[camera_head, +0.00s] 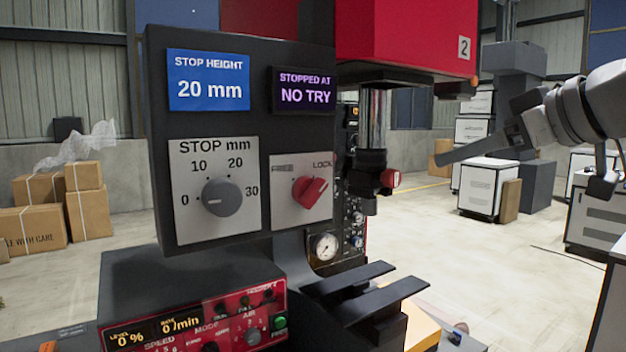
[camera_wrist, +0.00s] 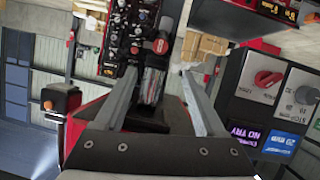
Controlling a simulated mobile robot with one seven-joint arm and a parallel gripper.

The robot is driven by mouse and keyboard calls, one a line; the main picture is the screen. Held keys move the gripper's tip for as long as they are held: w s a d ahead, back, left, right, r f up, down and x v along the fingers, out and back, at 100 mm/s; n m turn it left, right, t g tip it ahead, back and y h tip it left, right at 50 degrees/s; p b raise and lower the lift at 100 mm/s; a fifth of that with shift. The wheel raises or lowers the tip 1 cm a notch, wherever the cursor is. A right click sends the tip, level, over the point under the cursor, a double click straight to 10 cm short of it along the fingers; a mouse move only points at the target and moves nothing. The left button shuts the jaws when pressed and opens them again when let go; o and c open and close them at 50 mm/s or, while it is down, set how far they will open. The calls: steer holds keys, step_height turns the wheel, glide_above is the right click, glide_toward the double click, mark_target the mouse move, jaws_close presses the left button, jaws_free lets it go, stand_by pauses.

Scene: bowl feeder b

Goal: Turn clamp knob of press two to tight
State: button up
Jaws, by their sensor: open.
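Press two has a red head marked 2 (camera_head: 410,35) with a chrome column (camera_head: 375,120) below it. A small red knob (camera_head: 391,179) sticks out of the dark collar under the column. It also shows in the wrist view (camera_wrist: 161,46), near the middle, between and beyond my fingers. A second red knob (camera_head: 309,192) sits on the FREE/LOCK plate, its pointer tilted up right; it shows at the wrist view's right (camera_wrist: 268,79). My gripper (camera_head: 440,160) is open and empty, right of the collar knob and apart from it; its fingers (camera_wrist: 158,78) show in the wrist view.
The dark panel holds a STOP mm dial (camera_head: 222,197), a 20 mm display (camera_head: 208,80) and a NO TRY display (camera_head: 304,90). Two dark rails (camera_head: 375,293) project below the collar. A red control box (camera_head: 195,318) stands at the front. Open floor lies behind, right.

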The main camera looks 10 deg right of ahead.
mark_target(396, 177)
steer(key=x, duration=1.4)
steer(key=shift+w+a+f+b, duration=0.1)
steer(key=shift+w+b, duration=0.05)
steer(key=shift+b, duration=0.25)
jaws_close()
